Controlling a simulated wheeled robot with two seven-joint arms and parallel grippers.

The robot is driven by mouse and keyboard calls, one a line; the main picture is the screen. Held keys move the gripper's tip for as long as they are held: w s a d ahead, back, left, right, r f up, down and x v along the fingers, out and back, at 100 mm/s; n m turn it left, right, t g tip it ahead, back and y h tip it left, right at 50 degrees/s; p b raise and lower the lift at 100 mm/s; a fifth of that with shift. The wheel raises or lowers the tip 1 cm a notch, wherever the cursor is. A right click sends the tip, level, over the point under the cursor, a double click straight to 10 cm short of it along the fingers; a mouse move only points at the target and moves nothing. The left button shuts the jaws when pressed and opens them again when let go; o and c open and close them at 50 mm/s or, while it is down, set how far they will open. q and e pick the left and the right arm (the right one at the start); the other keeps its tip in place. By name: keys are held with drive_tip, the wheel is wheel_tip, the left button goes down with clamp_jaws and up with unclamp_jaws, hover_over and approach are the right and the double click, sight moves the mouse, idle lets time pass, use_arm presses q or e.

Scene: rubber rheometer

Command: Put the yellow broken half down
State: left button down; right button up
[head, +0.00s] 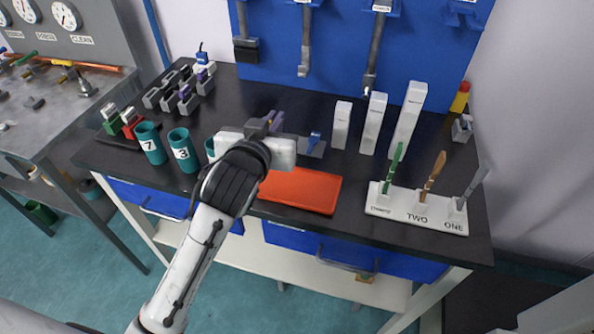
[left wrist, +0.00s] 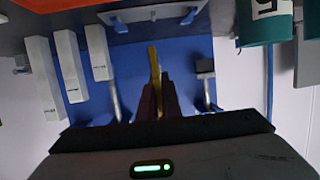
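My left gripper (head: 268,124) is over the black bench, beyond the orange-red mat (head: 300,190). In the left wrist view its dark fingers (left wrist: 159,96) are closed around a thin yellow piece, the yellow broken half (left wrist: 154,62), which sticks out past the fingertips. A small grey holder with a blue part (head: 313,143) stands just right of the gripper. My right gripper is not in view.
Teal cups marked 7 (head: 150,143) and 3 (head: 182,151) stand left of my arm, with another partly hidden. White blocks (head: 373,124) stand at the back right. A white labelled rack (head: 416,208) holds upright pieces. A blue tool board (head: 340,50) is behind. The mat looks empty.

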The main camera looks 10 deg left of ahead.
use_arm(q)
drive_tip(key=f, duration=0.2)
drive_tip(key=w+f, duration=0.1)
drive_tip(key=shift+d+f+y, duration=0.25)
drive_tip(key=shift+f+y, duration=0.05)
drive_tip(key=shift+f, duration=0.1)
drive_tip(key=shift+f+b, duration=0.4)
drive_tip(key=shift+f, duration=1.95)
drive_tip(key=c, duration=2)
unclamp_jaws()
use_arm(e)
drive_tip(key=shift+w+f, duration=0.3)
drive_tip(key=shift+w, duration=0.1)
use_arm(q)
drive_tip(key=shift+r, duration=0.1)
